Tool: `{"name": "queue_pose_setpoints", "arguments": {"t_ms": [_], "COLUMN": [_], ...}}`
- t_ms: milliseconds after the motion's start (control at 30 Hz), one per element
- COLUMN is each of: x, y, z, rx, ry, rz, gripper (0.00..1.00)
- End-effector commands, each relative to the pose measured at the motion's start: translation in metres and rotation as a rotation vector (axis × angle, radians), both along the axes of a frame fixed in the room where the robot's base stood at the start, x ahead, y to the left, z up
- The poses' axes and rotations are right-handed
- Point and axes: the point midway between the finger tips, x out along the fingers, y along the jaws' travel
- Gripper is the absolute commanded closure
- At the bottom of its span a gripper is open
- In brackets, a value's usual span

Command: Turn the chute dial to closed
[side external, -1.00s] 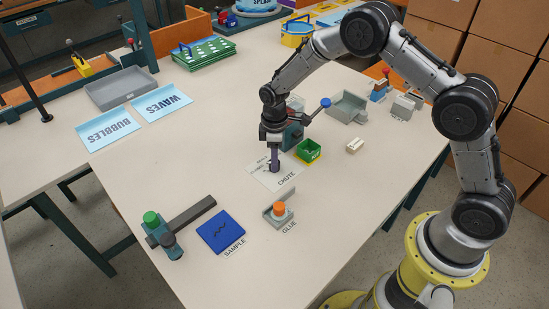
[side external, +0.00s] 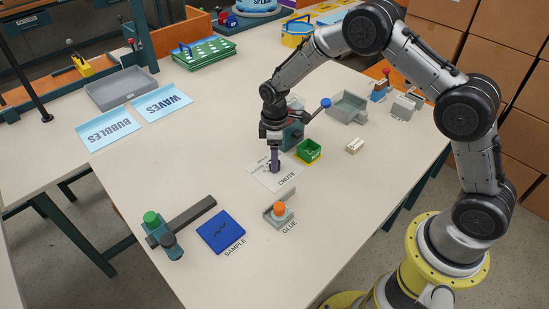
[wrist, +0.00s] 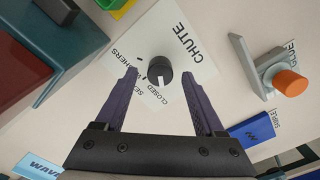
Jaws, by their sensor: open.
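The chute dial (wrist: 160,69) is a round black knob with a white pointer mark. It sits on a white card (wrist: 150,45) printed CHUTE, with CLOSED and other partly covered position labels. In the wrist view the pointer faces the bottom of the picture, near the end of the word CLOSED. My gripper (wrist: 160,74) is open, its two purple fingers on either side of the dial with a visible gap each side. In the side view my gripper (side external: 275,168) points down over the chute card (side external: 288,172) and hides the dial.
A green bin (side external: 309,151) and a teal machine (side external: 292,137) stand close behind the card. The glue holder (side external: 278,216) with its orange cap and the blue sample plate (side external: 221,232) lie nearer the front. The table's left middle is clear.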

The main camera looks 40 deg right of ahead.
Motion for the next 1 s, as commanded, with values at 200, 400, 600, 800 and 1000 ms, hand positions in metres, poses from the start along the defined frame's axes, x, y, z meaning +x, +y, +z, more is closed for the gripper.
{"name": "queue_pose_setpoints", "arguments": {"t_ms": [200, 400, 600, 800, 1000], "x": [0.001, 0.001, 0.000, 0.000, 0.000], "y": [0.000, 0.000, 0.000, 0.000, 0.000], "z": [0.042, 0.085, 0.116, 0.130, 0.131], "rx": [0.000, 0.000, 0.000, 0.000, 0.000], "ry": [-0.006, -0.004, -0.003, 0.000, 0.000], "rz": [0.000, 0.000, 0.001, 0.001, 0.001], "gripper": [0.29, 0.29, 0.29, 0.29, 0.29]}}
